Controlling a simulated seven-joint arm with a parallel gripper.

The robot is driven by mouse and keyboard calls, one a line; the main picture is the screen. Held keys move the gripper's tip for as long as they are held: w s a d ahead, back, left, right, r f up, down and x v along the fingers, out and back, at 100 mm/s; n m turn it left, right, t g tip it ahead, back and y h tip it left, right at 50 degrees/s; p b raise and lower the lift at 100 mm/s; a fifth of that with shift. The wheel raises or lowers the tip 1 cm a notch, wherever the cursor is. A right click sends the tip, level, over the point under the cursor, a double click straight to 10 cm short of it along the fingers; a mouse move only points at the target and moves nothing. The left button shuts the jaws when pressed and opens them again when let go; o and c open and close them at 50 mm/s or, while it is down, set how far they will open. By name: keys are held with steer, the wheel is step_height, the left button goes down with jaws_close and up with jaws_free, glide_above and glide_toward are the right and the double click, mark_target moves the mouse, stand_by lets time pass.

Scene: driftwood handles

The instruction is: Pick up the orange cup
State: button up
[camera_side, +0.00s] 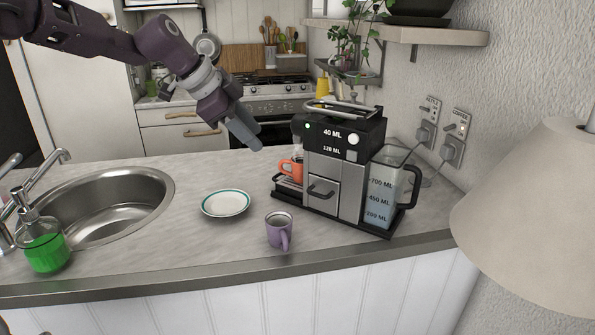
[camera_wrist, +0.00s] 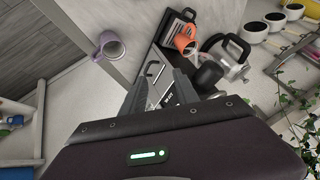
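The orange cup (camera_side: 291,169) stands on the drip tray at the left side of the black and silver coffee machine (camera_side: 322,177). The machine's body hides part of it in the side view. In the wrist view the orange cup (camera_wrist: 183,40) shows beyond the fingers, near the top of the picture. My gripper (camera_side: 255,143) is in the air above the counter, up and left of the cup and apart from it. In the wrist view my gripper (camera_wrist: 160,87) has its two fingers spread with nothing between them.
A purple mug (camera_side: 279,231) stands in front of the machine, and a white saucer (camera_side: 226,203) lies left of it. A clear water jug (camera_side: 384,186) is at the machine's right. The sink (camera_side: 110,205) and green soap bottle (camera_side: 44,243) are at the left.

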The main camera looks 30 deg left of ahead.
mark_target(285, 160)
steer(key=w+a+f+m, duration=0.1)
steer(key=w+f, duration=0.3)
steer(key=w, duration=0.1)
steer(key=w+a+f+m, duration=0.2)
steer(key=w+f, duration=0.3)
steer(key=w, duration=0.1)
steer(key=w+a+f+m, duration=0.1)
steer(key=w+f, duration=0.3)
steer(key=w, duration=0.1)
steer(key=shift+w+a+f+t+y, duration=0.2)
steer(key=shift+w+a+t+y, duration=0.1)
steer(key=shift+a+t, duration=0.1)
steer(key=shift+s, duration=0.1)
jaws_close()
